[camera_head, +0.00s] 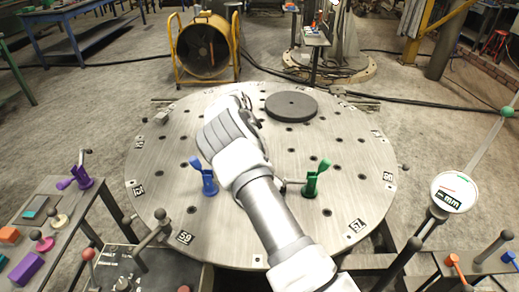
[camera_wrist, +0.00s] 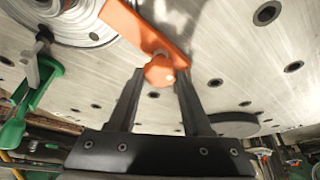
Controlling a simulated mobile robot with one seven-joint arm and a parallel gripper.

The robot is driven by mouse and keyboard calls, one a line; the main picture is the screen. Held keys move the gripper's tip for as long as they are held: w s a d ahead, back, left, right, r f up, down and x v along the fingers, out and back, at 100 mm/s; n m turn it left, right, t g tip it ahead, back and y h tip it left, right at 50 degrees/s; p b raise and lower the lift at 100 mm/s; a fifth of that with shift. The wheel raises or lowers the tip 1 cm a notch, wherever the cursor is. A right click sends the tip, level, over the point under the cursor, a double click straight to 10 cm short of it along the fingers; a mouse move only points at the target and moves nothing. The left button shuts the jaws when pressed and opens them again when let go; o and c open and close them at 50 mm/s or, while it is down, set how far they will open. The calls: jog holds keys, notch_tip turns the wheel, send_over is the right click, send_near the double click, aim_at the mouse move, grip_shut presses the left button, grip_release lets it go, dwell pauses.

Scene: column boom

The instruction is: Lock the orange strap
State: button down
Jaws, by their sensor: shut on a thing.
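The orange strap (camera_wrist: 138,24) shows in the wrist view as a flat bar over the holed metal plate, with a round orange knob (camera_wrist: 160,71) at its near end. My gripper (camera_wrist: 160,82) has its two dark fingers on either side of this knob and is shut on it. The fingers partly cover the knob's sides. In the head view my arm reaches over the round table (camera_head: 160,130) and hides the strap and the fingertips. I cannot tell there how the strap sits.
A blue clamp (camera_head: 208,180) and a green clamp (camera_head: 314,180) stand on the table either side of my arm. A black disc (camera_head: 291,106) lies at the back. A side bench (camera_head: 70,225) with small parts is left; a dial on a post (camera_head: 453,192) is right.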

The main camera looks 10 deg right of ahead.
jog(key=m+g, duration=0.1)
jog(key=m, duration=0.3)
jog(key=shift+w+m+g+b, duration=0.15)
jog(key=shift+m+g+b, duration=0.15)
jog(key=shift+g+b, duration=0.1)
jog(key=shift+a+m, duration=0.1)
jog(key=shift+m, duration=0.2)
jog(key=c, duration=0.6)
grip_release()
jog(key=p+v, duration=1.1)
jog(key=v, duration=0.1)
